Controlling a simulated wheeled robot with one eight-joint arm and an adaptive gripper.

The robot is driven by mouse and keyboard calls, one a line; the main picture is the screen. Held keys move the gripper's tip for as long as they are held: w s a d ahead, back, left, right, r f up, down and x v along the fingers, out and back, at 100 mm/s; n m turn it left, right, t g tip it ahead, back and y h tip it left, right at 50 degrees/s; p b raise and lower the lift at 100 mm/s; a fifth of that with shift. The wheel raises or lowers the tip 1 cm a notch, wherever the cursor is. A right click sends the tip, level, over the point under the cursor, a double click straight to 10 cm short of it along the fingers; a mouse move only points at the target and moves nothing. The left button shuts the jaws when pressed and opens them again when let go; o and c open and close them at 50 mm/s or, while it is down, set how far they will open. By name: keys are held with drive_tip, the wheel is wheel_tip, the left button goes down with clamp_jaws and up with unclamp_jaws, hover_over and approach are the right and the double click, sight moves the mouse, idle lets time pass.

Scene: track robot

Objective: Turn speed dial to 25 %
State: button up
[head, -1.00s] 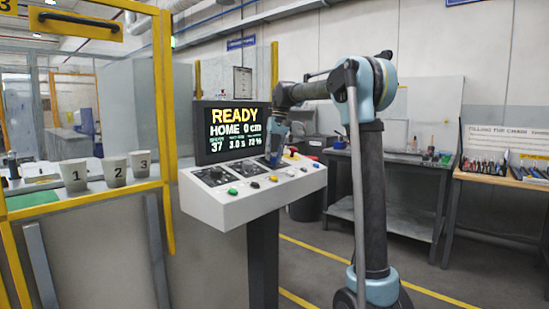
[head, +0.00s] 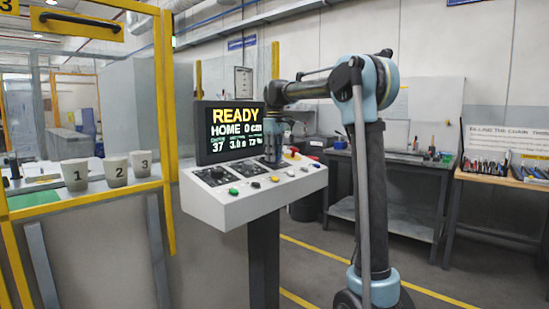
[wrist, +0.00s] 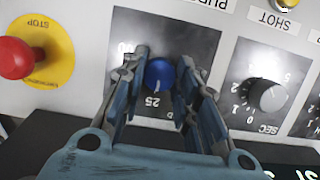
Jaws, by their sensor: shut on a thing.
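The speed dial is a round blue knob (wrist: 159,74) with a pale pointer mark, on a dark square plate (wrist: 158,28) in the wrist view. The mark points toward the figure 25 below it; a partly covered figure shows at left. My gripper (wrist: 162,64) is shut on the knob, one finger on each side, hiding parts of the scale. In the head view my gripper (head: 273,147) reaches down onto the console's right part, hiding the dial. The screen (head: 236,130) reads READY, HOME 0 cm, 37, 3.0 s and a blurred percentage.
A grey seconds knob (wrist: 270,94) stands right of my fingers in the wrist view. A red stop button (wrist: 14,57) on a yellow disc stands to the left. Numbered cups (head: 116,171) stand left of the sloping console (head: 230,208).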

drive_tip(key=shift+d, duration=0.15)
drive_tip(key=o, duration=1)
drive_tip(key=shift+o, duration=0.2)
wheel_tip(320, 180, up, 12)
drive_tip(key=shift+f, duration=0.1)
